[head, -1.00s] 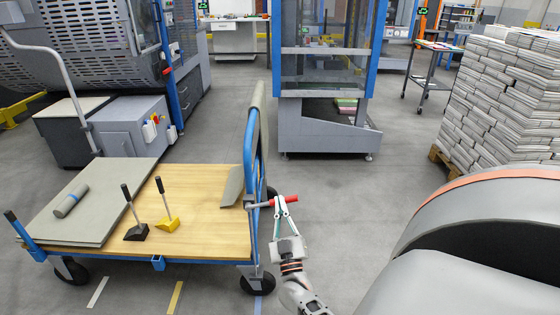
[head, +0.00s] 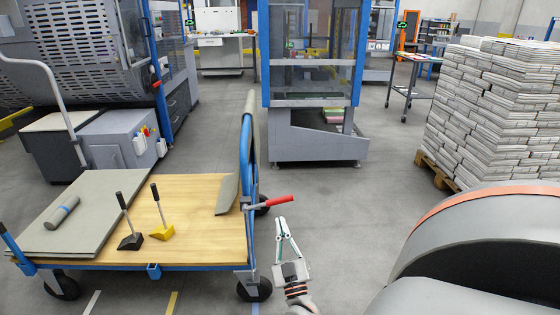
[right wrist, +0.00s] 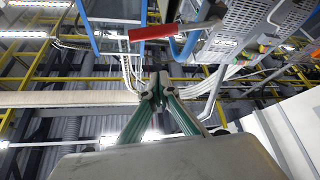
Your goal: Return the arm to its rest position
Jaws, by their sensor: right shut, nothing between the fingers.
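My right gripper (head: 280,221) is shut and empty, just in front of the red-handled lever (head: 279,199) on the blue push frame of a flat trolley. A small gap shows between the fingertips and the red grip. In the right wrist view the closed fingertips (right wrist: 160,84) point upward, and the red grip (right wrist: 165,31) shows beyond them, apart from them. My right arm comes up from the bottom edge of the head view. My left gripper is not in view.
The trolley (head: 205,253) has grey boards, a roll and two handled wedges, black and yellow, on its wooden deck. A blue-framed machine (head: 310,135) stands ahead. Stacked newspapers (head: 495,115) stand on a pallet at right. Floor right of the trolley is clear.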

